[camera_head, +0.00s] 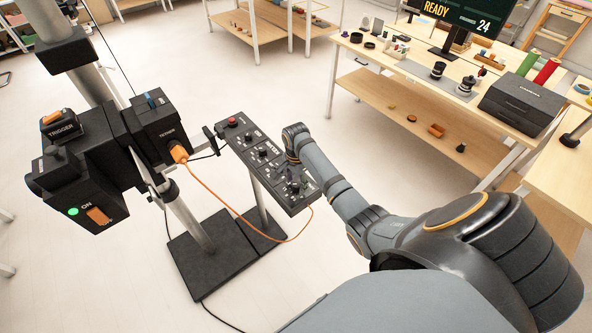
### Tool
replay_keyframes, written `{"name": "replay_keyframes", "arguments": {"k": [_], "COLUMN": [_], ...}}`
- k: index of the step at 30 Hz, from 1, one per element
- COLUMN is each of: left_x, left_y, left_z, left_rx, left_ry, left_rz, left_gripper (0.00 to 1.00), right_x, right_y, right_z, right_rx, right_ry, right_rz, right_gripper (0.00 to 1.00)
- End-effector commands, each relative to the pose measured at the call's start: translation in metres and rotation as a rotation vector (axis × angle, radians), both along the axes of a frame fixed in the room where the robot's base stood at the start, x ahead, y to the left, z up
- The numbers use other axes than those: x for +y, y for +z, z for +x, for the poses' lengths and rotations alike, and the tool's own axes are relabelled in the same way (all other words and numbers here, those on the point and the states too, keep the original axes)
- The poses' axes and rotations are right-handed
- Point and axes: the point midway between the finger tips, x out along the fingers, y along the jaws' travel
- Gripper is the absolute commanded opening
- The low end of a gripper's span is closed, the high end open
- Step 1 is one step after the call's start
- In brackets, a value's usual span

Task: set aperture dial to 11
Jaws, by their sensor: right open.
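A black control panel (250,144) on a stand holds a row of small dark dials and a red button (232,122) at its far end. The aperture dial cannot be told apart, because the panel's labels are too small to read. My left gripper does not show.
A black box rig with a lit green ON light (73,211) and a TRIGGER unit (62,127) stands on a pole left of the panel. An orange cable (215,191) loops from it below the panel. A wooden table (385,55) with props stands at right. The floor between is clear.

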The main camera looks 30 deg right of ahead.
Motion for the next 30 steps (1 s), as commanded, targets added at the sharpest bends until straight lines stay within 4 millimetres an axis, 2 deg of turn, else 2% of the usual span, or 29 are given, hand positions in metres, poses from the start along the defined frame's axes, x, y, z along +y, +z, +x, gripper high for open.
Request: {"name": "replay_keyframes", "arguments": {"k": [9,13,18,30], "left_x": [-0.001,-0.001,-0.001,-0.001], "left_y": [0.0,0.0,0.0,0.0], "left_z": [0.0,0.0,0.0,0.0], "left_rx": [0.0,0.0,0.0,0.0], "left_ry": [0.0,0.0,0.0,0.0], "left_rz": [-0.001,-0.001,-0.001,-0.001], "left_gripper": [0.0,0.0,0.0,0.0], "right_x": [-0.001,-0.001,0.0,0.0], "right_y": [0.075,0.097,0.109,0.11], "right_z": [0.001,0.001,0.0,0.0], "right_rx": [-0.005,-0.004,-0.001,-0.001], "right_ry": [0.0,0.0,0.0,0.0], "right_rz": [-0.002,-0.002,-0.001,-0.001], "right_gripper": [0.53,0.53,0.53,0.53]}}
